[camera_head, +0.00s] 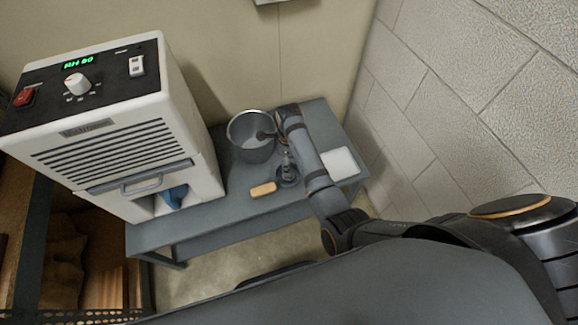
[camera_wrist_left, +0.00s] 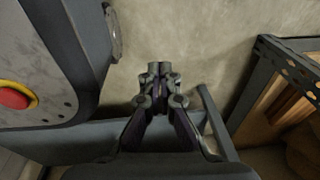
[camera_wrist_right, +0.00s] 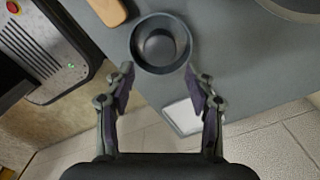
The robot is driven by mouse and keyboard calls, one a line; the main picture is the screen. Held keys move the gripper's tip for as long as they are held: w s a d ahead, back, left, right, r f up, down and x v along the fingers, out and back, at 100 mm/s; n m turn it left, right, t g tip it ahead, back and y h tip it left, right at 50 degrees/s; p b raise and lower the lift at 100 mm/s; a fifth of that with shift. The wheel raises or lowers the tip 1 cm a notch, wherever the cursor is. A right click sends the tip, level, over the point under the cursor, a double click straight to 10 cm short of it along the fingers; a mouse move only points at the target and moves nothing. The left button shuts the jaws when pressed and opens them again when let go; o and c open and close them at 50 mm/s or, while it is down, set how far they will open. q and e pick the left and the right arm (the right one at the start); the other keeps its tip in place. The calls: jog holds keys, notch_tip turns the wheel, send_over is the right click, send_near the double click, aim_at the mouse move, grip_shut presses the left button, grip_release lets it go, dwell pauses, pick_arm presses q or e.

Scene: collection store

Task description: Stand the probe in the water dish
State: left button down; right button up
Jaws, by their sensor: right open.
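A dark grey round dish (camera_wrist_right: 160,67) stands on the grey table; its inner round floor shows from above in the right wrist view. It also shows in the head view (camera_head: 289,183), partly covered by my gripper. My right gripper (camera_wrist_right: 159,82) is open and empty, its fingertips on either side of the dish's near edge. I cannot tell whether they touch it. My left gripper (camera_wrist_left: 158,72) is shut with nothing seen in it, away from the table. I cannot make out the probe; a blue item (camera_head: 174,196) lies in the white machine's recess.
The white machine (camera_head: 130,150), reading RH 60, stands left on the table (camera_head: 225,215). A grey bucket (camera_head: 250,152) is behind the dish, a tan block (camera_head: 263,190) in front-left, a white pad (camera_head: 340,164) right. A block wall (camera_head: 480,90) bounds the right.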

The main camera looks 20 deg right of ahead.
pick_arm(q)
jog(key=shift+s+r, duration=0.1)
jog(key=shift+s, duration=0.85)
pick_arm(e)
notch_tip(320, 180, up, 4)
jog(key=shift+r, duration=0.1)
